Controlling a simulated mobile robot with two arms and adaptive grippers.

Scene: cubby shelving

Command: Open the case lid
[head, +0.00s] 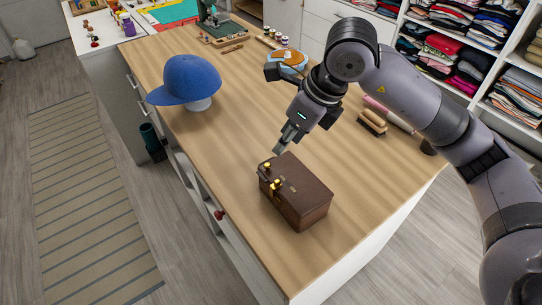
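The case (308,208) is a small dark brown box with gold-coloured latches on its left side. It sits on the wooden tabletop near the front edge, and its lid (303,186) looks closed. My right gripper (281,147) reaches in from the right and points down, just behind the case's far end. It looks close to the case; I cannot tell whether it touches. Its fingertips are small and seen at an angle, so their opening is unclear. I see nothing held in it. My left gripper is out of view.
A blue cap (187,79) on a white stand is at the table's left edge. A brush (372,122) and a rolling-pin-like object (392,115) lie right of my gripper. A round patterned item (287,60) stands behind. The tabletop left of the case is clear.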

